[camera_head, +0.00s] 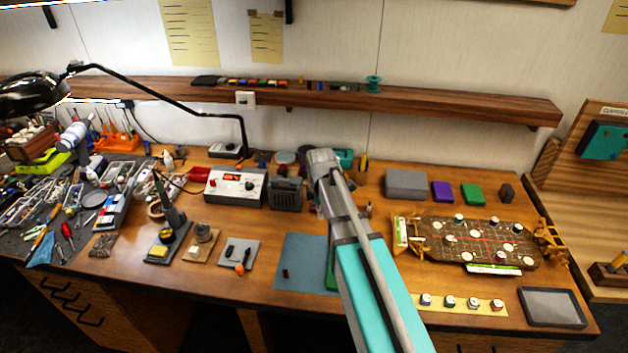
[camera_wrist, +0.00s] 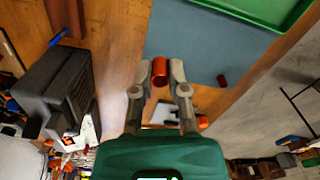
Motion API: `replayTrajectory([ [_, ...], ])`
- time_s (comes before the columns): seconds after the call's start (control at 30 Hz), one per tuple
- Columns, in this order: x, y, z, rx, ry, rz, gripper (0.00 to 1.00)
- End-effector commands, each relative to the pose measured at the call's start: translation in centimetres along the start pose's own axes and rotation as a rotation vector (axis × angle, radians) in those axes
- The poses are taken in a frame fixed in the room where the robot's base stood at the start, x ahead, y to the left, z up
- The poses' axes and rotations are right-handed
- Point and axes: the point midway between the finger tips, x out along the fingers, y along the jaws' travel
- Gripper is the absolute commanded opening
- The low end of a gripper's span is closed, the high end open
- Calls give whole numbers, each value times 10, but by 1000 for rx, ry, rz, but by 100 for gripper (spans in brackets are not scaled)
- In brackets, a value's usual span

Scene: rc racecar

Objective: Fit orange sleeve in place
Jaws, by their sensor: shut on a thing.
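My gripper (camera_wrist: 161,70) shows in the wrist view, with its fingertips on either side of the orange sleeve (camera_wrist: 160,77). The sleeve is a small, short orange-red cylinder, and the gripper is shut on it. It is held above the bench, near the edge of the blue-grey mat. In the head view my arm rises over the bench and the gripper and sleeve cannot be made out. The place where the sleeve fits cannot be told in these frames.
A dark red cylinder (camera_head: 285,273) lies on the blue-grey mat (camera_head: 302,252). A green tray (camera_wrist: 262,10) is beside it. A grey pad (camera_head: 236,248) with small black and orange parts is to its left. A power supply (camera_head: 235,188) and a dark box (camera_head: 286,195) stand behind.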

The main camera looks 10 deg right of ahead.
Motion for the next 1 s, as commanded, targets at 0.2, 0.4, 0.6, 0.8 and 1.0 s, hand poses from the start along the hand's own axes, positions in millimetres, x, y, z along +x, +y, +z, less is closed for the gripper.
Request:
replayTrajectory([
  [0.2, 0, 0, -1, -2, 0, 0, 8],
  [0.4, 0, 11, -2, -3, 0, 0, 8],
  [0.6, -1, 39, -1, -4, 0, 0, 8],
  [0.8, -2, 78, 0, -4, 0, 0, 8],
  [1.0, -3, 115, 2, -5, 0, 0, 8],
])
